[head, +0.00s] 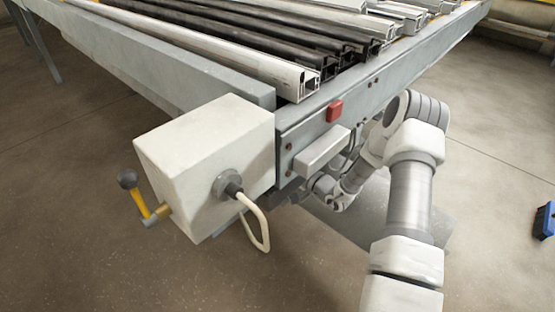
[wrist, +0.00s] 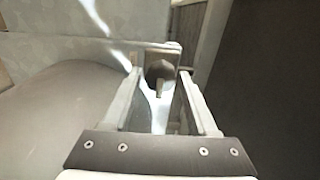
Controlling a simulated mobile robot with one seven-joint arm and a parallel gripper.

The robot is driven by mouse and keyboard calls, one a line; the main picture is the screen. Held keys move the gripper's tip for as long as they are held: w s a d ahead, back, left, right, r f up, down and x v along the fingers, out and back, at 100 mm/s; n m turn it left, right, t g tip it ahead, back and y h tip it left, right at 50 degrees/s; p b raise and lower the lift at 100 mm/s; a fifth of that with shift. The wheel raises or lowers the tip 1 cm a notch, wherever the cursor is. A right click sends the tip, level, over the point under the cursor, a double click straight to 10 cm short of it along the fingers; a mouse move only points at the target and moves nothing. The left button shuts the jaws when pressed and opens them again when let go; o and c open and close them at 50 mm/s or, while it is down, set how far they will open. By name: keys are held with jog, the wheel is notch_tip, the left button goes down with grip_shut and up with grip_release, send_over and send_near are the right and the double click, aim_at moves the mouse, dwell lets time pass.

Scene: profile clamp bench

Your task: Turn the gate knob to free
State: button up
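In the wrist view, my gripper (wrist: 161,78) is open, its two fingers apart. A rounded dark grey part with a small pale tab, which looks like the gate knob (wrist: 159,72), shows between and just beyond the fingertips. I cannot tell whether either finger touches it, or read its setting. In the head view, my gripper (head: 325,188) is low at the bench's front face, just below the pale bar-shaped block (head: 322,147). The knob cannot be made out there.
A cream box (head: 190,150) on the bench corner carries a black-ball lever (head: 128,179) and a pale looped cable (head: 260,225). A red block (head: 335,110) sits on the bench edge (head: 385,80). Metal profiles (head: 230,60) lie on top. The floor in front is clear.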

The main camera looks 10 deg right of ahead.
jog(key=shift+o, duration=0.7)
jog(key=p+v, duration=0.2)
jog(key=v, duration=1.5)
jog(key=shift+s, duration=0.15)
